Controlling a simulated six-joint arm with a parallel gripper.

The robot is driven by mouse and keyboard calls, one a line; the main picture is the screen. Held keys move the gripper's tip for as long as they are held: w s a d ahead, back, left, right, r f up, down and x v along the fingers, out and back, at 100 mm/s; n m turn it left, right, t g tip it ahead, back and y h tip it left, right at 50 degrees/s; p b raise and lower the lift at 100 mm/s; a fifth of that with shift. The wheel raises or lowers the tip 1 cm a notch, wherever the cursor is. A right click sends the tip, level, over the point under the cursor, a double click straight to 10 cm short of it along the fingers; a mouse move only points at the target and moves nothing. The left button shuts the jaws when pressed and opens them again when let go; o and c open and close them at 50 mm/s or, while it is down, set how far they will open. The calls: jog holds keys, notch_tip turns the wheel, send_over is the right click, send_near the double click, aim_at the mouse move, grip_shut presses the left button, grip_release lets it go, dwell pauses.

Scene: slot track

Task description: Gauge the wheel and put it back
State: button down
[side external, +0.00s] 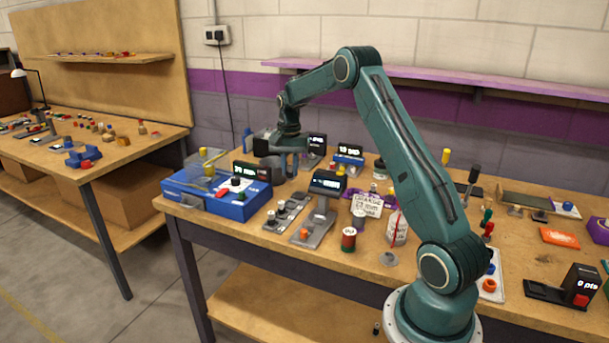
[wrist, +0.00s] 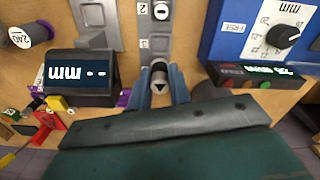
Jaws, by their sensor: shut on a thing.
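In the wrist view my gripper (wrist: 160,88) has its two blue fingers closed on a small dark and grey wheel (wrist: 160,76) with a triangle mark. The wheel is in line with a grey slot track (wrist: 144,27) bearing labels 2 and 1. I cannot tell whether it touches the track. A white-topped piece (wrist: 160,11) stands in the track. Beside it is the gauge display (wrist: 80,74), showing dashes and "mm". In the side view my gripper (side external: 290,172) is behind the track's far end (side external: 279,224); the wheel is not clear there. The gauge (side external: 327,183) stands right of the track.
A blue box (side external: 215,199) with a dial and lit display stands left of the track. Bare wood shows at the front edge.

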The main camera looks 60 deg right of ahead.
aim_at(290, 176)
notch_tip(290, 176, down, 5)
dwell(0.3)
jog(key=shift+f, duration=2.1)
jog(key=shift+f, duration=0.15)
jog(key=c, duration=1.3)
grip_release()
notch_tip(290, 176, up, 12)
jog(key=shift+r, duration=0.1)
